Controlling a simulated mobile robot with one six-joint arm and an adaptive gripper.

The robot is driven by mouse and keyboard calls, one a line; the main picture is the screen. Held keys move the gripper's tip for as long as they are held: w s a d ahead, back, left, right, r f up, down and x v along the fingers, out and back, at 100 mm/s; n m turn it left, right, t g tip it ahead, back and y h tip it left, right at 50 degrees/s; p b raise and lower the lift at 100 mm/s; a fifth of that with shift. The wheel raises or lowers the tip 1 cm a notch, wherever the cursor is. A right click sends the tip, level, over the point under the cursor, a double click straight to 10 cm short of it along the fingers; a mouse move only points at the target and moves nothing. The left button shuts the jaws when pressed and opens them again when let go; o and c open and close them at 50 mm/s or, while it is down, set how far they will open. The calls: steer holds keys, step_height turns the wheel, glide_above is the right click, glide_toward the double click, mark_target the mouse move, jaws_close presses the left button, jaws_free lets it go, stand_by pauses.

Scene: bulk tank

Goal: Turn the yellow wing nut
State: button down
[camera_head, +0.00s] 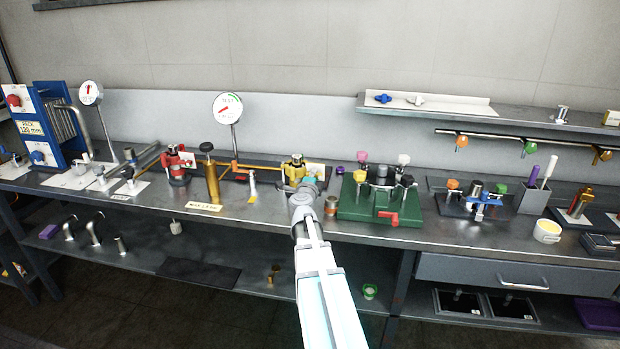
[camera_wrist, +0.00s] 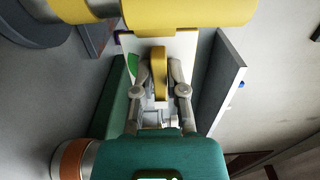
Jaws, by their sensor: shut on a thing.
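The yellow wing nut (camera_wrist: 159,68) stands upright in the middle of the wrist view. My gripper (camera_wrist: 160,80) is shut on it, with one grey finger on each side. A larger yellow body (camera_wrist: 195,12) crosses the top of the wrist view. In the head view, my gripper (camera_head: 303,192) reaches a yellow fitting (camera_head: 293,170) on the bench. The wing nut itself cannot be made out there, since my arm and gripper cover that spot.
A green base (camera_head: 352,205) with several knobs stands close to the right of my gripper. A brass cylinder (camera_head: 212,186) and a red fitting (camera_head: 178,165) stand to the left. A round gauge (camera_head: 227,108) rises behind on a thin post. A shelf (camera_head: 480,112) runs along the wall.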

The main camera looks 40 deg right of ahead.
steer(key=shift+d, duration=0.15)
steer(key=c, duration=1)
jaws_free()
steer(key=shift+o, duration=0.2)
steer(key=v, duration=1.2)
